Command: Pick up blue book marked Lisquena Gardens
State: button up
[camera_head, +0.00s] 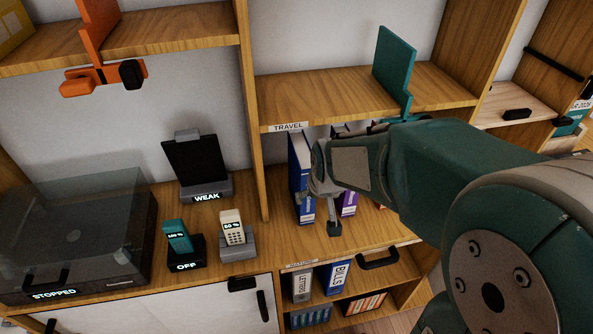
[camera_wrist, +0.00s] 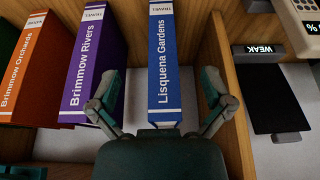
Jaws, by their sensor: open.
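The blue book marked Lisquena Gardens (camera_wrist: 164,68) stands in the wrist view with its spine toward my gripper. In the head view the blue book (camera_head: 300,178) stands on the shelf labelled TRAVEL, beside the wooden divider on its left. My gripper (camera_wrist: 160,112) is open, with one finger on each side of the blue book's spine. No firm contact can be made out. In the head view my gripper (camera_head: 325,200) is in front of the books and hides part of them.
In the wrist view a purple book marked Brimmow Rivers (camera_wrist: 92,65) and an orange book marked Brimmow Orchards (camera_wrist: 25,65) stand left of the blue book. A wooden divider (camera_wrist: 229,100) is close on the right. A teal bookend (camera_head: 394,65) stands on the shelf above.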

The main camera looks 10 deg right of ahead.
jog(key=w, duration=1)
jog(key=shift+w+a+f, duration=0.1)
jog(key=shift+w+a, duration=0.1)
jog(key=shift+w, duration=0.05)
jog(key=shift+w+f, duration=0.4)
jog(key=shift+f, duration=0.1)
jog(key=c, duration=1.3)
